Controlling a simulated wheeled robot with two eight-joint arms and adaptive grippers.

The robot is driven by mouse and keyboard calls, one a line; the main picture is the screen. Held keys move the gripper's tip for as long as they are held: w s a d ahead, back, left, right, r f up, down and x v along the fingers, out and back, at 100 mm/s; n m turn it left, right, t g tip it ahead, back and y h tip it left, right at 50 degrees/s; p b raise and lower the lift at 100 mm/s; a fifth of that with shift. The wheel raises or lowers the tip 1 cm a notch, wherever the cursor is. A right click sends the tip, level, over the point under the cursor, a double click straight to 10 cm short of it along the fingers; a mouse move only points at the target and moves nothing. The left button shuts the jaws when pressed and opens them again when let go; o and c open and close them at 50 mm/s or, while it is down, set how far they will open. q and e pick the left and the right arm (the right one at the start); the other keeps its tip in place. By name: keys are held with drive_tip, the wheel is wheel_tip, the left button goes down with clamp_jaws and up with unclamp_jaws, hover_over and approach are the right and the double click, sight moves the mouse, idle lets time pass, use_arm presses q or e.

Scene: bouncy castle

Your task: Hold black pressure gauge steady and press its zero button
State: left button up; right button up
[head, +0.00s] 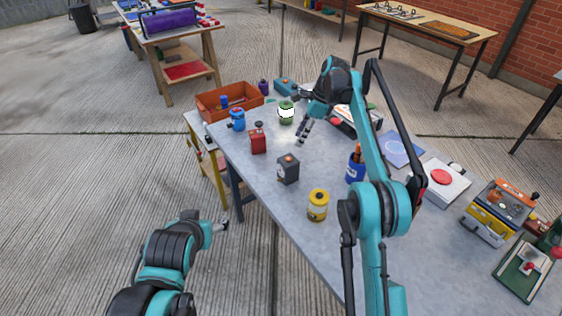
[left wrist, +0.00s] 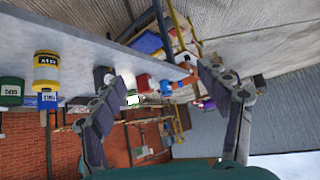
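The black pressure gauge (head: 288,168) looks like a small dark box with a button-like top, upright near the middle of the table's left edge. A dark box, probably the same gauge (left wrist: 103,75), shows in the tilted left wrist view, partly behind a finger. My left gripper (head: 208,223) is off the table, left of and below the gauge in the head view. Its fingers (left wrist: 162,76) are wide apart and empty in the left wrist view. My right gripper (head: 301,118) is over the table beyond the gauge, fingers spread, by a green-and-white round object (head: 286,113). Neither gripper touches the gauge.
A similar red box (head: 258,139) and a blue object (head: 237,120) stand beyond the gauge. A yellow jar (head: 318,205) stands nearer. A blue pen cup (head: 355,168) is to the right. An orange crate (head: 212,104) sits at the far-left corner of the grey table (head: 270,190).

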use_arm(q)
drive_tip(key=w+a+r+t+y, duration=0.1)
drive_tip(key=w+a+r+t, duration=0.15)
drive_tip(key=w+r, duration=0.45)
drive_tip(key=w+a+r+t+y, duration=0.1)
drive_tip(key=w+r+t, duration=0.35)
drive_tip(key=w, duration=0.45)
drive_tip(key=w+d+r+t+h, duration=0.2)
drive_tip(key=w+r, duration=0.2)
drive_tip(key=w, duration=0.3)
drive_tip(key=m+g+h, duration=0.6)
drive_tip(key=m+h, duration=0.5)
drive_tip(key=h, duration=0.2)
hover_over(281, 169)
drive_tip(key=a, duration=0.4)
wheel_tip(281, 169, down, 18)
drive_tip(key=f+g, duration=0.1)
drive_tip(key=f, duration=0.2)
drive_tip(key=s+f+g, duration=0.1)
drive_tip(key=f, duration=0.2)
drive_tip(key=s+f+m+g, duration=0.1)
drive_tip(key=f, duration=0.3)
drive_tip(key=shift+d+g, duration=0.4)
drive_tip(key=shift+d+f, duration=0.15)
drive_tip(key=shift+f, duration=0.2)
drive_tip(key=x, duration=0.7)
drive_tip(key=shift+w+f, duration=0.1)
drive_tip(key=shift+f, duration=0.05)
